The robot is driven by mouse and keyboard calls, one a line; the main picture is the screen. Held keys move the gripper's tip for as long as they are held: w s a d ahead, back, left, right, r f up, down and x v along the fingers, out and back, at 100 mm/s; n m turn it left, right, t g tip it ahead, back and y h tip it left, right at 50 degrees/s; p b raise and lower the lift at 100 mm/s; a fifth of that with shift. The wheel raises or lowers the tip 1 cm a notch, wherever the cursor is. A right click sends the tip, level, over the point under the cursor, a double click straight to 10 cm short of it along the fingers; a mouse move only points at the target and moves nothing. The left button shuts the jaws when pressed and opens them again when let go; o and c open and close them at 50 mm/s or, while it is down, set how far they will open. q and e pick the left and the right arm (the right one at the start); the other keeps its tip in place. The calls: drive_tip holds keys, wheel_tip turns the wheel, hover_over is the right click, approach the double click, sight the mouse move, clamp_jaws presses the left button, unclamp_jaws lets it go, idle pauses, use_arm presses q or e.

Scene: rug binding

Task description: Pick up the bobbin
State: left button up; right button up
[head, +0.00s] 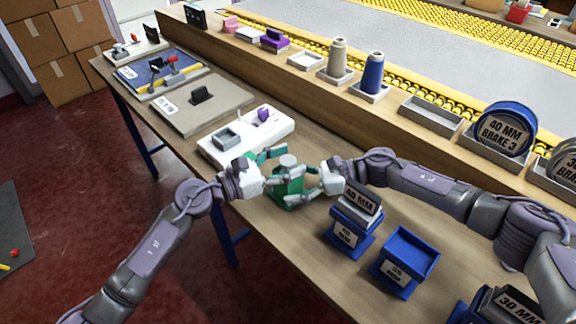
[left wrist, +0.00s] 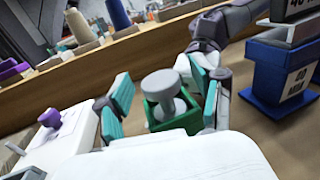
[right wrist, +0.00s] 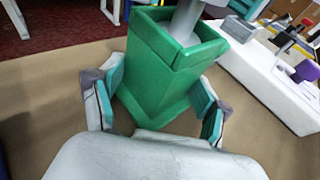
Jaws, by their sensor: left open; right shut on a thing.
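The grey bobbin (head: 289,161) stands upright in a green square holder (head: 287,190) on the bench. In the left wrist view the bobbin (left wrist: 160,84) shows its round top flange and stem; its lower part is hidden in the holder (left wrist: 182,126). My left gripper (head: 268,166) is open, with its teal-padded fingers on either side of the bobbin and apart from it. My right gripper (head: 308,184) is shut on the green holder. In the right wrist view its pads press on both sides of the holder (right wrist: 165,75), low down.
A white fixture (head: 262,131) with a grey square cup and a purple knob lies just behind the holder. Blue stands (head: 404,262) with labelled blocks are at the right. A raised ledge (head: 330,100) with spools and trays runs along the back.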

sight(288, 160)
use_arm(q)
drive_tip(key=shift+d, duration=0.1)
drive_tip(key=c, duration=1.2)
drive_tip(key=shift+o, duration=0.2)
wheel_tip(288, 160, up, 10)
drive_tip(key=shift+r, duration=0.1)
drive_tip(key=shift+w, duration=0.1)
use_arm(e)
drive_tip(key=o, duration=0.8)
drive_tip(key=shift+o, duration=0.2)
